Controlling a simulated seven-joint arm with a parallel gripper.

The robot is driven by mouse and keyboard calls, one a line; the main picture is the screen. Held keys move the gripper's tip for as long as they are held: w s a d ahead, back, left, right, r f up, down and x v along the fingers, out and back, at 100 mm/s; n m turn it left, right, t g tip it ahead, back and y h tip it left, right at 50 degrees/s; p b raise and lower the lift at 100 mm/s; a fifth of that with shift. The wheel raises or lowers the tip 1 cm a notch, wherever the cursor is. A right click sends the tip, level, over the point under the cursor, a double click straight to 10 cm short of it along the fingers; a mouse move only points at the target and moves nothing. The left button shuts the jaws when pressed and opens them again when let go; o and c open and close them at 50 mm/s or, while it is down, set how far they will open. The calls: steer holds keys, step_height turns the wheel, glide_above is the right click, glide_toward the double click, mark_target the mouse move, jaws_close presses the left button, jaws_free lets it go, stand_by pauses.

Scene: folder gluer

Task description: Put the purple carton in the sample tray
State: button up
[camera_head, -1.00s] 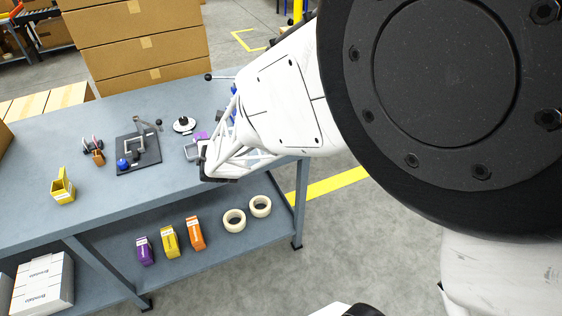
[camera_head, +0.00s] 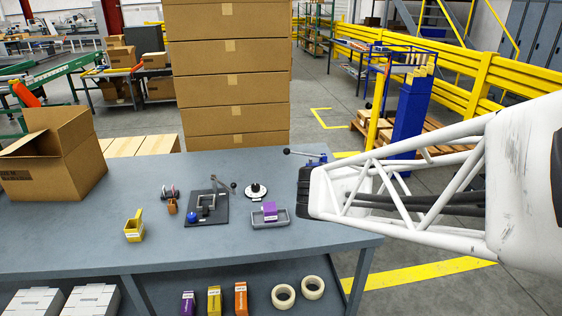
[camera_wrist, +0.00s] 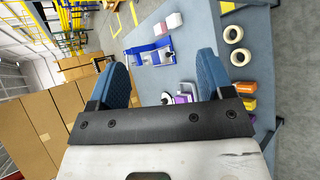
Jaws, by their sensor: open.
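The purple carton (camera_head: 270,209) sits within the rim of the small grey sample tray (camera_head: 285,219) on the right part of the bench. Its lower part is hidden by the tray's front wall, which bears a white label. My gripper (camera_head: 312,193) is apart from them, to the right of the tray in the head view. In the wrist view my gripper (camera_wrist: 163,65) has its two blue fingers spread, with nothing held between them. A bit of purple (camera_wrist: 182,99) shows there just above the dark gripper bar, mostly hidden.
A dark fixture (camera_head: 208,209) with a blue knob and a round white-based item (camera_head: 257,191) stand near the tray. A yellow bin (camera_head: 134,229) is farther left. Purple (camera_head: 187,303), yellow and orange cartons and tape rolls (camera_head: 284,297) are on the lower shelf.

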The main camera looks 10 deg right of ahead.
steer(key=s+a+r+m+g+y, duration=0.1)
steer(key=s+a+m+g+y, duration=0.1)
steer(key=s+m, duration=0.4)
steer(key=s+a+r+m+g+y, duration=0.2)
steer(key=s+a+m+y, duration=0.3)
steer(key=s, duration=0.9)
steer(key=shift+a+r+m+g+y, duration=0.15)
steer(key=shift+m+g+y, duration=0.25)
steer(key=shift+m+y, duration=0.55)
steer(key=shift+m+h, duration=0.25)
